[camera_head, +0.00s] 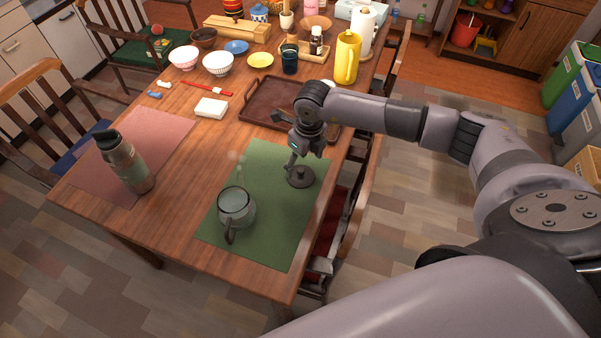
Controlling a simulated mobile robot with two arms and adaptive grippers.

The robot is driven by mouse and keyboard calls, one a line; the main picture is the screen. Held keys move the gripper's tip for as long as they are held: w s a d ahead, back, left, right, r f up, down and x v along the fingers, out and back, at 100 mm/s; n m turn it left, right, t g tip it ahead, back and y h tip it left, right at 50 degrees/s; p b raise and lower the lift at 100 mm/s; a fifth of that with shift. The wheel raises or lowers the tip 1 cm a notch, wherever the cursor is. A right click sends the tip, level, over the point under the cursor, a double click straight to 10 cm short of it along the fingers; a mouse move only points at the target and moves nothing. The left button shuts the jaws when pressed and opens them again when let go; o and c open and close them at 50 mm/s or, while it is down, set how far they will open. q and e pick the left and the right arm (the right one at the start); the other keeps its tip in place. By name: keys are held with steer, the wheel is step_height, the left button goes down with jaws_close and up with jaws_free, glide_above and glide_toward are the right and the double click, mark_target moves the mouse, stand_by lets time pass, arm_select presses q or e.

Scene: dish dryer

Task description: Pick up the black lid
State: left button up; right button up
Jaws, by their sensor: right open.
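The black lid (301,178) lies on the green placemat (262,244), near its right edge, with a small knob on top. My right gripper (293,168) is open, pointing down just above the lid at its upper left; whether a finger touches the knob is too small to tell. A grey-green mug (236,207) stands on the same placemat, to the lower left of the lid, with its handle toward the front. My left gripper is out of the picture.
A steel bottle (127,163) stands on the pink placemat (92,171) at the left. A brown tray (268,100) lies behind my right gripper. Bowls, a yellow pitcher (346,58) and a dark cup (289,59) fill the table's far part. Chairs (45,105) flank the table.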

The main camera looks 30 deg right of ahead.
mark_target(301, 171)
steer(key=shift+f, duration=0.45)
steer(key=f, duration=0.3)
steer(key=w+f+p, duration=0.1)
steer(key=shift+a+f, duration=0.1)
steer(key=shift+f, duration=0.3)
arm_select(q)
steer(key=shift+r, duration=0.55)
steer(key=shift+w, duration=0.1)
arm_select(e)
steer(key=shift+c, duration=0.5)
steer(key=c, duration=0.4)
steer(key=shift+s, duration=0.15)
steer(key=c, duration=0.6)
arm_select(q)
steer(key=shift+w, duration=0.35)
arm_select(e)
steer(key=shift+c, duration=0.7)
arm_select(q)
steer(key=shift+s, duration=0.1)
arm_select(e)
steer(key=shift+c, duration=0.5)
